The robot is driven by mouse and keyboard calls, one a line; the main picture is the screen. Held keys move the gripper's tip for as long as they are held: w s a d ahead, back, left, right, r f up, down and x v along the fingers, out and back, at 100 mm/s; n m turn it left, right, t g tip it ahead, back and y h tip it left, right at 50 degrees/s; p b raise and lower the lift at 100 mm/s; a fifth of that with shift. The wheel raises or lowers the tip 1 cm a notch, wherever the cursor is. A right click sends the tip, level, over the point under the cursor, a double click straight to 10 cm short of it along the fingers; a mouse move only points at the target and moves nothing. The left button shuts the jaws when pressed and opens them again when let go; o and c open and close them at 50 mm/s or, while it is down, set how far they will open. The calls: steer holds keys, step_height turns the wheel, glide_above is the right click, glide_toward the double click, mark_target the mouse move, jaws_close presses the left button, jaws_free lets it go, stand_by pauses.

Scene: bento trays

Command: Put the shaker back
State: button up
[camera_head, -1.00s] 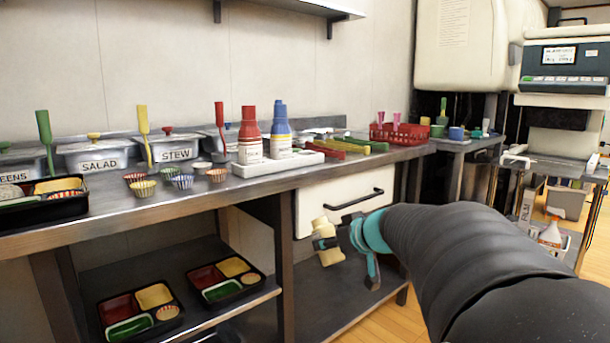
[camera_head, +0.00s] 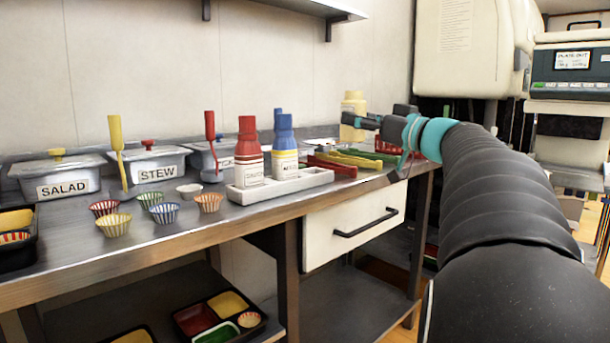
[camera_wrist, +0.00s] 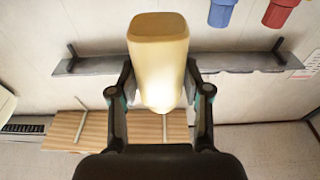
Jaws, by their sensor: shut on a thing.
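The shaker (camera_head: 353,108) is a pale cream-yellow bottle. My gripper (camera_head: 368,122) is shut on it and holds it upright above the back right of the steel counter. In the wrist view the shaker (camera_wrist: 160,50) sits between the two fingers of my gripper (camera_wrist: 160,90). A white caddy (camera_head: 262,193) stands on the counter, left of my gripper. It holds a red bottle (camera_head: 248,150) and a blue bottle (camera_head: 285,148). The right end of the caddy looks bare. The shaker's lower part is partly hidden by my gripper in the head view.
Red, yellow and green tongs (camera_head: 350,160) lie right of the caddy. Small striped cups (camera_head: 163,212) and lidded pans (camera_head: 155,165) with ladles are to the left. A wall shelf (camera_head: 290,8) hangs above. A drawer (camera_head: 350,222) is under the counter.

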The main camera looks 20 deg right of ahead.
steer(key=w+a+f, duration=0.1)
steer(key=w+f, duration=0.1)
steer(key=w, duration=0.1)
steer(key=w+a+f, duration=0.1)
steer(key=w+f, duration=0.1)
steer(key=w, duration=0.2)
steer(key=w+a+f, duration=0.2)
steer(key=w+f, duration=0.1)
steer(key=w, duration=0.1)
steer(key=shift+d+f, duration=0.1)
steer(key=shift+f, duration=1.85)
steer(key=shift+f+b, duration=0.3)
steer(key=shift+b, duration=0.25)
steer(key=o, duration=1.3)
steer(key=shift+r, duration=0.1)
